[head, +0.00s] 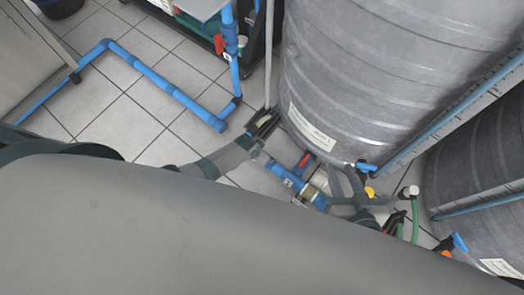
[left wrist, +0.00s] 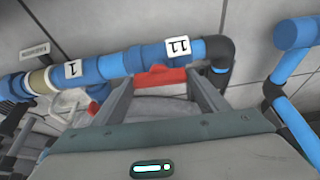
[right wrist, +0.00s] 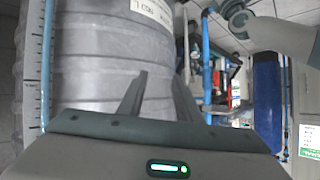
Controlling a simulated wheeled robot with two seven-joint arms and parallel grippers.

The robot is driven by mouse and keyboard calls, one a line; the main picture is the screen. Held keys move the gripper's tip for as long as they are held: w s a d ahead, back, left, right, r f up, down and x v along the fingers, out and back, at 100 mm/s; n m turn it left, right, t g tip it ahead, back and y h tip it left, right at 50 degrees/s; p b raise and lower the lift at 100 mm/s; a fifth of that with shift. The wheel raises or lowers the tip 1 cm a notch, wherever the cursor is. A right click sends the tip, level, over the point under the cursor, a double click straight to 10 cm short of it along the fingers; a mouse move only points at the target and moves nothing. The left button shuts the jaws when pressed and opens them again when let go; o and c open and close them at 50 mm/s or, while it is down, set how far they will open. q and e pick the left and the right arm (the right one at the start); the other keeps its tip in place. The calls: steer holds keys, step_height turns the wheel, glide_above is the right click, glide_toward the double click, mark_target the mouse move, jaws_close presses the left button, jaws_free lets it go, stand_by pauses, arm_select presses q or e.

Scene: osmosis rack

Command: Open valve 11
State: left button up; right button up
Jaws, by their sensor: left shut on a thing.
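Valve 11 shows in the left wrist view as a red handle (left wrist: 160,77) under a blue pipe, below an upside-down label "11" (left wrist: 177,46). My left gripper (left wrist: 160,84) has one finger on each side of the handle and is shut on it. In the head view the left gripper (head: 263,125) is by the lower left of a large grey tank (head: 375,80). My right gripper (head: 346,172) is near the tank's base in the head view. In the right wrist view its fingers (right wrist: 160,78) are apart, with the tank behind them and nothing seen between.
A blue pipe with a label "1" (left wrist: 72,69) and a beige union (left wrist: 41,81) runs beside valve 11. Another red handle or part (head: 305,160) shows near the tank base. A second tank (head: 490,165) stands at right. Tiled floor (head: 110,125) is bare between pipes at left.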

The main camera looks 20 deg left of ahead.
arm_select(q)
steer(key=shift+n, duration=0.4)
arm_select(e)
steer(key=shift+s+d+f+g, duration=0.25)
steer(key=shift+s+f+g, duration=0.1)
steer(key=shift+f, duration=0.1)
steer(key=shift+s+d+f+g, duration=0.2)
steer(key=shift+s+f+g, duration=0.15)
steer(key=shift+f, duration=0.1)
arm_select(q)
steer(key=o, duration=1)
steer(key=shift+o, duration=0.2)
steer(key=shift+r+p, duration=0.15)
steer(key=shift+p, duration=0.2)
steer(key=shift+s+r, duration=0.1)
steer(key=shift+r, duration=0.05)
steer(key=p+v, duration=0.2)
steer(key=shift+s+r, duration=0.1)
steer(key=shift+r, duration=0.15)
steer(key=p+v, duration=0.6)
steer(key=v, duration=0.8)
steer(key=shift+s+d, duration=0.25)
arm_select(e)
steer(key=s+d+f+g+h, duration=0.3)
steer(key=s+d+g, duration=0.4)
steer(key=d, duration=0.3)
steer(key=shift+s+f+m+h, duration=0.3)
steer(key=shift+s+f+h, duration=0.1)
steer(key=shift+h, duration=0.2)
